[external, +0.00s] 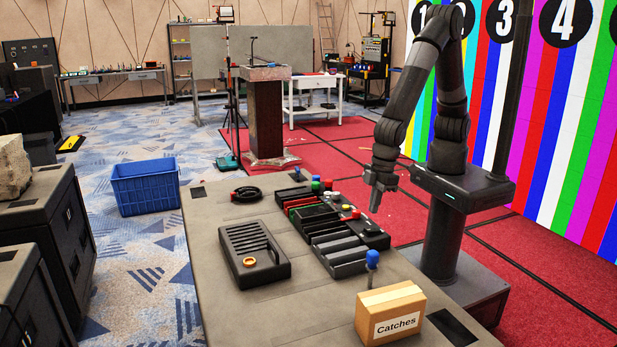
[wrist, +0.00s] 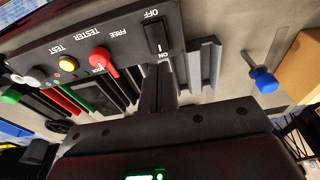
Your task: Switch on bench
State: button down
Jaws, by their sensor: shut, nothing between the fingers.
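A black control panel (wrist: 112,45) fills the upper left of the wrist view. It carries a black rocker switch (wrist: 157,36) between the labels OFF and ON; I cannot tell which way it is tipped. A red knob (wrist: 99,57) and a yellow button (wrist: 68,63) sit left of it. My gripper (wrist: 166,72) is shut and empty, its tips close to the ON end of the rocker; contact is unclear. In the external view my gripper (external: 375,204) points down above the panel (external: 366,232) at the right side of the bench (external: 213,211).
A slotted black tray (external: 254,268) with an orange ring lies left of the panel. A cardboard box labelled Catches (external: 410,322) and a blue-handled screwdriver (external: 372,260) are at the near end. The screwdriver also shows in the wrist view (wrist: 264,80). A blue crate (external: 146,187) stands on the floor.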

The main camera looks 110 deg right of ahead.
aim_at(369, 229)
jog(key=shift+w+f, duration=0.2)
jog(key=shift+f, duration=1.15)
jog(key=shift+w+f, duration=0.2)
jog(key=shift+f, duration=1.1)
jog(key=shift+w+f+g, duration=0.2)
jog(key=shift+f+g, duration=0.05)
jog(key=shift+g, duration=0.05)
jog(key=shift+s, duration=0.25)
jog(key=shift+s+r, duration=0.1)
jog(key=shift+s, duration=0.6)
jog(key=shift+r, duration=0.1)
